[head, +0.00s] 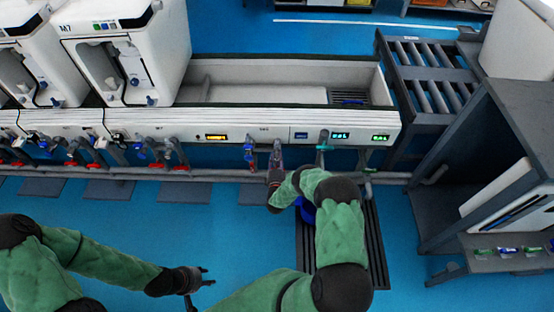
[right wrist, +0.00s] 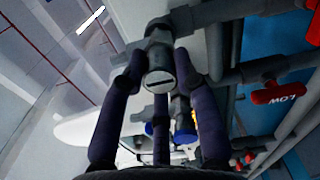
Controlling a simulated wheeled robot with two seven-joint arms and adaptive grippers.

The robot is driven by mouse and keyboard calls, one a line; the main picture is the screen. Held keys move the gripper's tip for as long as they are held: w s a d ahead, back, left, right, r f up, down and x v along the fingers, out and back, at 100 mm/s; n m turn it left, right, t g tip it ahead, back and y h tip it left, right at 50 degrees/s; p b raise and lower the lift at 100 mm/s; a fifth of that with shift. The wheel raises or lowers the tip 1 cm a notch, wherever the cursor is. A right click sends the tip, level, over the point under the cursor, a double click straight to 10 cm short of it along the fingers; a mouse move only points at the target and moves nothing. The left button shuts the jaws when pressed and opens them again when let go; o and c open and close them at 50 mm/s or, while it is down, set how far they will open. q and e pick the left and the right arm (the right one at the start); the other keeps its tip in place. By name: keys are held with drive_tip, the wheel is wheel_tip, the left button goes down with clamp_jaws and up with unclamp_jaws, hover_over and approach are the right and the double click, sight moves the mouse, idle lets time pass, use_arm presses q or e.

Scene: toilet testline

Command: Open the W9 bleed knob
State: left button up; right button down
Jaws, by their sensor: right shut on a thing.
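In the right wrist view, the fingers of my right gripper (right wrist: 160,95) stand on both sides of a round grey knob (right wrist: 160,80) with a dark slot across its face. They close around it on its grey pipe fitting. No W9 label is readable there. In the head view, my right gripper (head: 275,172) is at the front of the white bench, at a grey fitting (head: 277,150) below the panel; its fingertips are largely hidden by my arm. My left gripper (head: 206,277) is empty and open over the blue floor, away from the bench.
A red LOW handle (right wrist: 278,93) is on a pipe right of the knob. Grey pipes run along the bench. A dark shelf (head: 500,150) stands at right.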

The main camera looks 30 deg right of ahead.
idle(0.3)
drive_tip(key=c, duration=0.9)
unclamp_jaws()
drive_tip(key=v, duration=1.2)
